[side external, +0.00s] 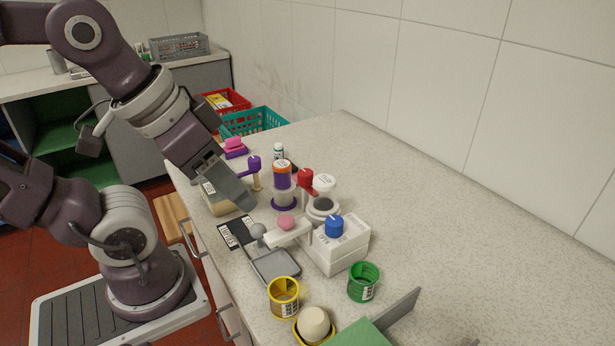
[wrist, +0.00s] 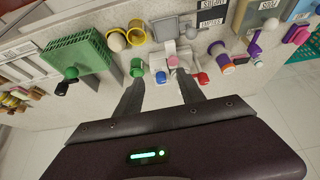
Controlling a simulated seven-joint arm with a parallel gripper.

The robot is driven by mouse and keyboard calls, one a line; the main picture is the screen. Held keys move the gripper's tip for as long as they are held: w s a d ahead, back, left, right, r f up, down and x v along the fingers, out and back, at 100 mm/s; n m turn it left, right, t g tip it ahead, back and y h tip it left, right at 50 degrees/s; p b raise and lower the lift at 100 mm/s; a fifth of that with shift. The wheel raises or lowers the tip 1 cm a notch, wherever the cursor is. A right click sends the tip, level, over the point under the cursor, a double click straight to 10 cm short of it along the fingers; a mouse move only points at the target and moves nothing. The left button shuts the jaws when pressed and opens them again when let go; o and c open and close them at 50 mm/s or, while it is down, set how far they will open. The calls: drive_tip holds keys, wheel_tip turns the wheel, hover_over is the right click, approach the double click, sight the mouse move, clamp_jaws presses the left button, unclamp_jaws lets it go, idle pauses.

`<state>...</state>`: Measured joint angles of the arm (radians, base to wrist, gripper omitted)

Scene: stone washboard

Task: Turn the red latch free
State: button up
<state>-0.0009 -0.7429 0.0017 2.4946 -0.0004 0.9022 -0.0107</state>
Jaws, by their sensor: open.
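The red latch (side external: 306,178) stands upright with a short arm on the white dispenser-like assembly, behind the white box (side external: 348,248) with its blue knob (side external: 334,226). In the wrist view the red latch (wrist: 203,78) shows just right of the right fingertip, and the blue knob (wrist: 160,77) lies between the fingers. My gripper (side external: 246,203) is in the air left of the red latch in the side view, apart from it. In the wrist view my gripper (wrist: 158,82) has its two fingers spread wide with nothing held between them.
A purple-and-orange bottle (side external: 282,180) stands close left of the latch. A pink knob (side external: 286,222), grey tray (side external: 277,266), yellow cup (side external: 284,298) and green cup (side external: 364,282) crowd the front. A purple latch (side external: 254,164) stands behind. The counter's right side is clear.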

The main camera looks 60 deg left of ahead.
drive_tip(key=w+a+r+n+g, duration=0.2)
drive_tip(key=w+n, duration=0.3)
drive_tip(key=w, duration=0.1)
drive_tip(key=n+g, duration=0.4)
drive_tip(key=n, duration=0.9)
hover_over(305, 172)
wheel_tip(305, 172, down, 6)
drive_tip(key=shift+f, duration=0.15)
wheel_tip(305, 172, down, 7)
drive_tip(key=shift+r, duration=0.15)
drive_tip(key=shift+f, duration=0.2)
clamp_jaws()
